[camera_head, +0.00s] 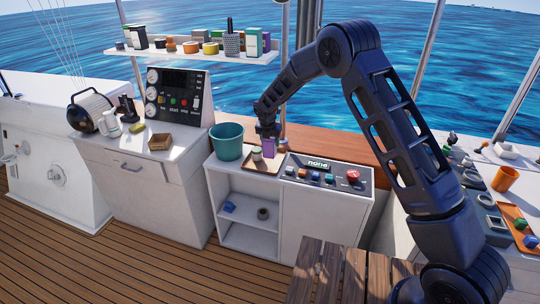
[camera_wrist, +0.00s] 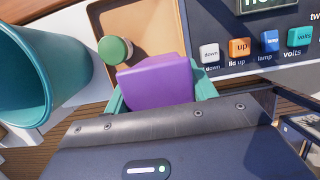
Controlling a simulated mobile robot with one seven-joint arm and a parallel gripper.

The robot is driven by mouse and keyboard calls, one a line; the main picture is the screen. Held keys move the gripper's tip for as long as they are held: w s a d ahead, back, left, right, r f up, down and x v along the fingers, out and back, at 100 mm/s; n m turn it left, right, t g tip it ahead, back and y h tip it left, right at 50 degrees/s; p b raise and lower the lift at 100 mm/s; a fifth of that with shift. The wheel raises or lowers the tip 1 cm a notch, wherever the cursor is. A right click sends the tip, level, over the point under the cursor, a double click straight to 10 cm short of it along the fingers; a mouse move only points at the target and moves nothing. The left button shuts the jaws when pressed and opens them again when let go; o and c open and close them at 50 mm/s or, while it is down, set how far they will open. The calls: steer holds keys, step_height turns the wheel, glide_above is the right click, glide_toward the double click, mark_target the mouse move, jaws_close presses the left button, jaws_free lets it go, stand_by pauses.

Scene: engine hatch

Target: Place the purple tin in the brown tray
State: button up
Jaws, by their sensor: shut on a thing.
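The purple tin (camera_head: 269,147) is held in my gripper (camera_head: 268,138), which is shut on it. In the wrist view the tin (camera_wrist: 157,82) sits between the teal fingers, and the dark gripper body hides its near end. The brown tray (camera_head: 265,168) lies on the white cabinet top, below and around the tin in the picture. In the wrist view the tray (camera_wrist: 152,24) extends beyond the tin. I cannot tell whether the tin touches the tray floor. A small jar with a green lid (camera_wrist: 115,50) stands in the tray, just left of the tin.
A teal bucket (camera_head: 228,142) stands close on the tray's left. A control panel with buttons (camera_head: 321,174) is on its right. A wooden ledge (camera_head: 330,146) runs behind. A wooden box (camera_head: 160,142) sits on the left cabinet. The tray's far part looks clear.

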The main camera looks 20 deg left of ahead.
mark_target(270, 154)
steer(key=shift+f, duration=3.8)
steer(key=shift+f, duration=0.15)
steer(key=o, duration=1.2)
steer(key=v, duration=1.2)
